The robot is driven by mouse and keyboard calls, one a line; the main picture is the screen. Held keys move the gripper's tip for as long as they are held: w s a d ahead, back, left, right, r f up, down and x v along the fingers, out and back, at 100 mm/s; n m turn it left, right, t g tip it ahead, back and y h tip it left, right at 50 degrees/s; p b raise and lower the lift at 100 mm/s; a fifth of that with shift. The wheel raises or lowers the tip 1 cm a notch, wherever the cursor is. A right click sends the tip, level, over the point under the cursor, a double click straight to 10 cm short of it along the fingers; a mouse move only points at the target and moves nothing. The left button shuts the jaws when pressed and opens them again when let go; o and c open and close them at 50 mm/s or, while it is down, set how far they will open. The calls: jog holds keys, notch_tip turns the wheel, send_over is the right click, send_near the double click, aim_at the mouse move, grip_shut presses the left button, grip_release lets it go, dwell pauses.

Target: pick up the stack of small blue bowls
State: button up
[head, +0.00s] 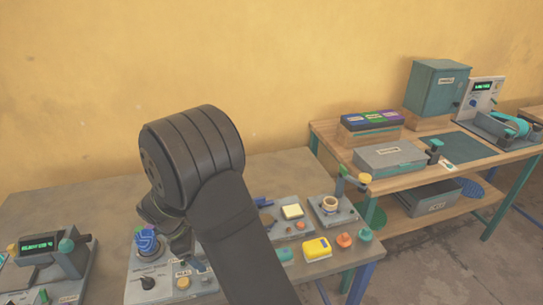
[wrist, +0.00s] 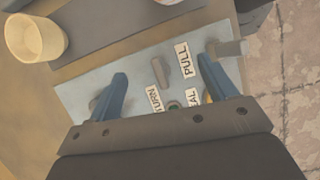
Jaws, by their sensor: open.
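A blue, banded object (head: 147,241) stands on the grey panel at the left of the near bench in the head view. It may be the stack of small blue bowls, but it is too small to be sure. I make out no blue bowls in the wrist view. My gripper (wrist: 163,68) is open, with its two blue fingers apart and nothing seen between them. It hangs over a grey panel (wrist: 135,62) with labels such as PULL and TURN. In the head view my arm hides most of the gripper and part of the bench.
A cream cup (wrist: 36,38) stands at the upper left of the wrist view. A yellow box (head: 317,249) and small coloured knobs sit right of my arm. A device with a green display (head: 38,244) is at far left. A second bench (head: 455,170) holds boxes.

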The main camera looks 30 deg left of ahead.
jog(key=a+r+m+g+y, duration=0.15)
jog(key=a+r+m, duration=0.35)
jog(key=a+r, duration=0.5)
notch_tip(320, 180, up, 7)
jog(key=m+g+y, duration=0.1)
jog(key=m+y, duration=0.1)
send_over(145, 237)
notch_tip(145, 237, down, 17)
jog(key=shift+r, duration=0.15)
jog(key=c, duration=1)
jog(key=shift+a, duration=0.1)
jog(key=shift+c, duration=0.6)
jog(key=shift+r, duration=0.15)
